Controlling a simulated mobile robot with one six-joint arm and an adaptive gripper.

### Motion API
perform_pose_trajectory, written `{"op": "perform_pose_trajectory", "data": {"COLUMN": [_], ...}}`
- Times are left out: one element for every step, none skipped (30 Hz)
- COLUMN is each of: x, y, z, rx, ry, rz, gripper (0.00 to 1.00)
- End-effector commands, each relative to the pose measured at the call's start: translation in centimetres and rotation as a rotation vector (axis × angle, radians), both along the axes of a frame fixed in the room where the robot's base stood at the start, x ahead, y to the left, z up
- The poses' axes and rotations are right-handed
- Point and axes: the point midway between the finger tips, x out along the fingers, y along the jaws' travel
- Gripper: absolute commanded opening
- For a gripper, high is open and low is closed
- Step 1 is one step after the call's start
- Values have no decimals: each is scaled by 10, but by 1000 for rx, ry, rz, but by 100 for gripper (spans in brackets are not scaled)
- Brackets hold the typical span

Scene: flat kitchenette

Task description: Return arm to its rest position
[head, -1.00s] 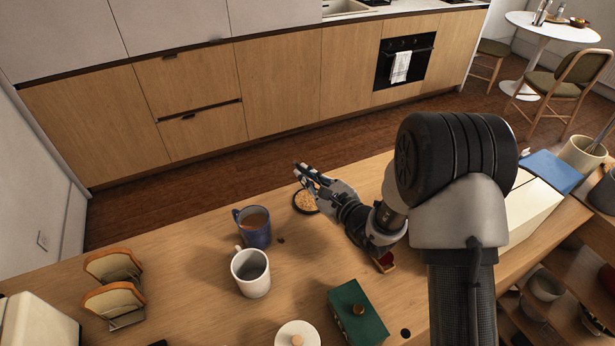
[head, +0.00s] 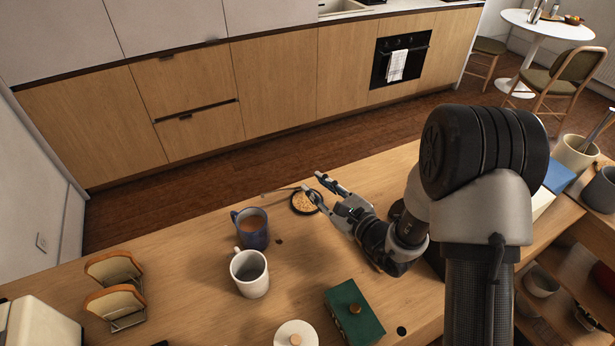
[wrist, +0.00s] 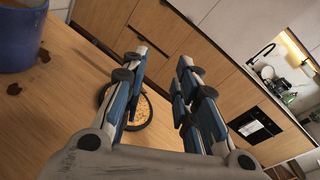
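My gripper (head: 313,181) is in the head view, above the wooden counter (head: 205,275) near its far edge. Its two fingers are apart and nothing shows between them. The wrist view shows the same gripper (wrist: 163,58) with its fingers spread and empty. My arm reaches out from the right over the counter and is bent. A round black dish with tan crumbly contents (head: 303,203) lies by the fingertips in the head view. In the wrist view this dish (wrist: 146,112) is partly hidden by the left finger.
A blue mug of brown drink (head: 250,232) and a white mug (head: 250,274) stand left of my gripper. A green box (head: 352,316) and a white lidded jar (head: 295,334) are nearer. Bread slices (head: 112,268) stand in a rack at left. A blue item (head: 560,176) is at right.

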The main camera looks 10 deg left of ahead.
Motion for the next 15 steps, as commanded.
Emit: {"op": "perform_pose_trajectory", "data": {"x": [-7,-10,-15,-19,-22,-25,-28,-30,-32,-34,-35,-36,-37,-37,-38], "y": [-11,-15,-21,-25,-29,-34,-36,-39,-42,-43,-44,-45,-46,-46,-47], "z": [2,3,4,5,5,6,6,6,7,7,7,7,7,7,7], "rx": [-2,0,-1,-1,0,0,-1,-1,-1,-1,-1,-1,-1,0,0], "ry": [2,2,3,3,1,1,2,2,-1,-1,-1,-1,-1,-1,-1], "rz": [-4,-4,-3,-3,-4,-3,-2,-2,-1,0,0,0,0,0,0], "gripper": [28,28,28,28,28,28,28,28,28,28,28,28,28,28,28]}}
